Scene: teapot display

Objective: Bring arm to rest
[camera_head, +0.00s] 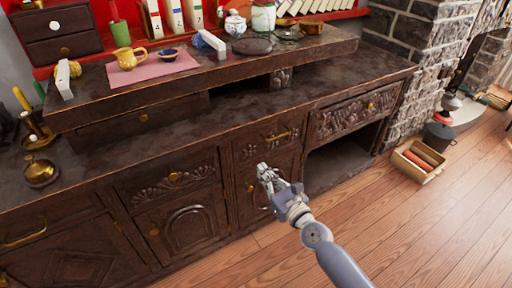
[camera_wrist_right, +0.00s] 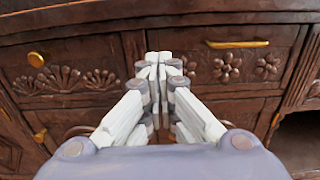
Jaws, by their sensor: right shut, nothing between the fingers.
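My right gripper (camera_head: 266,172) is in front of the dark carved wooden sideboard (camera_head: 255,155), at the height of its drawers and doors. It also shows in the right wrist view (camera_wrist_right: 160,62), with its fingers together and nothing between them. It appears apart from the sideboard front, though the exact gap is hard to judge. My right arm comes in from the lower right of the head view. My left gripper is not in view.
A raised shelf on the sideboard holds a yellow jug (camera_head: 130,58) on a pink cloth (camera_head: 150,68), dark plates (camera_head: 252,46) and jars. A crate (camera_head: 407,168) sits on the floor at right. Wooden floor (camera_head: 400,235) is clear in front.

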